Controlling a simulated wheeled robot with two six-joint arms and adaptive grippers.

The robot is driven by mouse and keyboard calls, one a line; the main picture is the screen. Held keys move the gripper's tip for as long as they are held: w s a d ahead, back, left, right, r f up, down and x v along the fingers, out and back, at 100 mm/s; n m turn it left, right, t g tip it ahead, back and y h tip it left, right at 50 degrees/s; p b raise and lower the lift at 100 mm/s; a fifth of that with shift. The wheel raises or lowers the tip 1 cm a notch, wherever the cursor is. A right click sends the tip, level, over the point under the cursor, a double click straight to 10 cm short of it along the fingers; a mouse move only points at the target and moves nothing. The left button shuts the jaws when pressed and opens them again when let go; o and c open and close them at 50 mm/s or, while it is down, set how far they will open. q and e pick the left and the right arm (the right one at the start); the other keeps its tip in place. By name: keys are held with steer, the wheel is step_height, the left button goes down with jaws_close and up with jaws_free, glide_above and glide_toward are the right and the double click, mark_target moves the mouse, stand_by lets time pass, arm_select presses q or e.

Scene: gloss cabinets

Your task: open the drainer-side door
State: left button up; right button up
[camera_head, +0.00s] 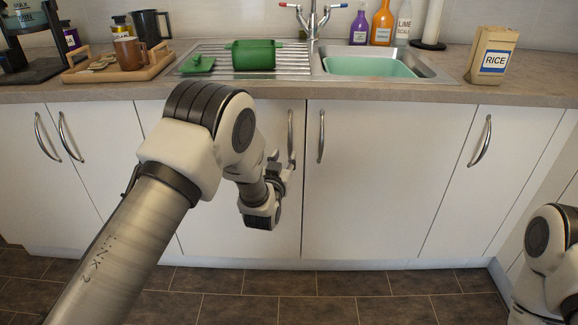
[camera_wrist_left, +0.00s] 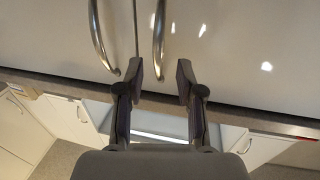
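The drainer-side door (camera_head: 215,235) is a white cabinet front below the steel drainer, and it is closed. Its curved metal handle (camera_head: 291,132) is at the door's upper right edge. My left gripper (camera_head: 282,159) is at the lower part of this handle. In the left wrist view my left gripper (camera_wrist_left: 160,75) is open, with the handle (camera_wrist_left: 159,42) between its spread fingertips; contact cannot be told. My left arm hides much of the door. My right arm shows at the lower right, with its gripper out of view.
The closed sink-side door (camera_head: 385,185) has its own handle (camera_head: 321,136) close beside; it also shows in the wrist view (camera_wrist_left: 101,40). The counter (camera_head: 420,93) overhangs the doors. The drainer (camera_head: 212,58) holds green items. The tiled floor (camera_head: 330,283) in front is clear.

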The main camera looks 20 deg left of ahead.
mark_target(289, 145)
arm_select(q)
steer(key=w, duration=0.7)
steer(key=shift+w+a+b, duration=0.25)
steer(key=shift+w+b, duration=0.1)
jaws_close()
